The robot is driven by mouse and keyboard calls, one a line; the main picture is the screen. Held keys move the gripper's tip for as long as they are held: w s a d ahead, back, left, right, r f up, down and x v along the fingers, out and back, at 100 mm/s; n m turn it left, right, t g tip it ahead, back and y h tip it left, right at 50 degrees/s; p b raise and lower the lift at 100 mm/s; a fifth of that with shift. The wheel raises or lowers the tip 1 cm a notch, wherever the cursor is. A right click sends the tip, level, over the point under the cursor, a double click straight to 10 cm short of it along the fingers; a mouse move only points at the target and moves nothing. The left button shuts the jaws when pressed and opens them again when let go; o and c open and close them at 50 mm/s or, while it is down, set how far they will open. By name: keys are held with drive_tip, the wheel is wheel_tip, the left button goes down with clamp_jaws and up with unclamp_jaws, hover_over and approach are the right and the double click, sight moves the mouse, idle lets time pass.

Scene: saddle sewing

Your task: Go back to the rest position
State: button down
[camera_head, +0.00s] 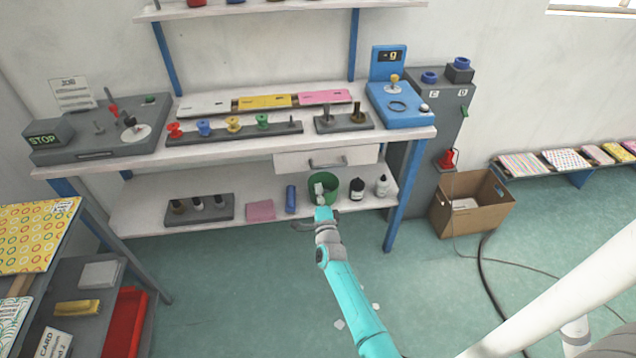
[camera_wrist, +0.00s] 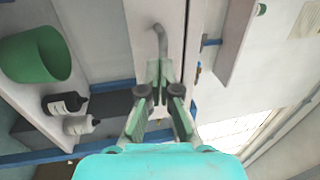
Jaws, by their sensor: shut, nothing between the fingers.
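My turquoise arm reaches up from the bottom of the head view. My gripper (camera_head: 319,188) is small there and shows in front of the green bin, below the drawer handle (camera_head: 328,163). In the wrist view my gripper (camera_wrist: 160,75) has its fingertips together with nothing held. The drawer handle (camera_wrist: 160,38) shows just beyond the fingertips, apart from them as far as I can tell. The white drawer (camera_head: 290,161) under the tabletop looks shut.
The workbench (camera_head: 225,149) carries spools, coloured plates and a blue device (camera_head: 402,104). On its lower shelf stand a green bin (camera_head: 331,192) and bottles (camera_head: 357,189). A cardboard box (camera_head: 470,218) stands right. A side table is at left. The floor between is mostly free.

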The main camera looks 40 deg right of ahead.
drive_tip(key=v, duration=0.7)
drive_tip(key=shift+s+a, duration=0.25)
drive_tip(key=shift+s, duration=0.05)
drive_tip(key=shift+f, duration=0.1)
